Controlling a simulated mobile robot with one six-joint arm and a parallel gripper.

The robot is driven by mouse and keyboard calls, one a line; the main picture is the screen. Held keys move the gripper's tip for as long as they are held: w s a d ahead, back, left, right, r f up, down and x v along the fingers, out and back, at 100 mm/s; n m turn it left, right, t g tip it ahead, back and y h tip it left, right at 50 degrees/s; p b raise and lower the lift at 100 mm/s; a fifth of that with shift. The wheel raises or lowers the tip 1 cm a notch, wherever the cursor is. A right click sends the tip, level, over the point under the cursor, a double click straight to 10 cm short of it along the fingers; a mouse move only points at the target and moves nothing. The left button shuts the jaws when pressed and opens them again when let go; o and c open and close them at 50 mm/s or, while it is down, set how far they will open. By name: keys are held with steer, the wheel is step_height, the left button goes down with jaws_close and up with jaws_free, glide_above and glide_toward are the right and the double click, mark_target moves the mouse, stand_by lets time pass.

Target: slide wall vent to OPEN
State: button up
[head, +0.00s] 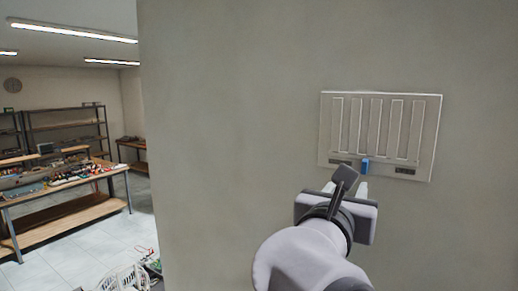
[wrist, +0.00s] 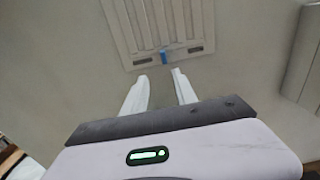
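The wall vent (head: 428,140) is a pale panel with several vertical slats, mounted on the grey wall. It also shows at the top of the wrist view (wrist: 125,35). A small blue slider tab (head: 365,164) sits near the middle of its bottom edge, between two dark labels too small to read. The tab also shows in the wrist view (wrist: 164,57). My gripper (wrist: 160,76) is open and empty, its two white fingers apart. It is just below the tab, which lies beyond the gap between the fingertips, and no contact shows. My wrist partly hides the fingers in the head view.
The wall (head: 230,130) around the vent is bare. At far left, a workbench (head: 62,187) with small items and shelving (head: 65,127) stand in the room beyond. A white wire basket (head: 125,279) is on the floor. A pale box-like shape (wrist: 304,60) is at the wrist view's right.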

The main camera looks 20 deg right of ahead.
mark_target(364, 167)
steer(key=p+x, duration=0.1)
steer(key=x, duration=0.8)
steer(key=p+x, duration=0.1)
steer(key=x, duration=0.4)
steer(key=shift+s+d+p, duration=0.25)
steer(key=shift+d+p, duration=0.1)
steer(key=shift+d, duration=0.2)
steer(key=shift+w+d, duration=0.1)
steer(key=shift+d, duration=0.15)
steer(key=shift+w+d+f, duration=0.1)
steer(key=shift+w+d, duration=0.1)
steer(key=shift+w, duration=0.25)
steer(key=shift+s, duration=0.15)
jaws_close()
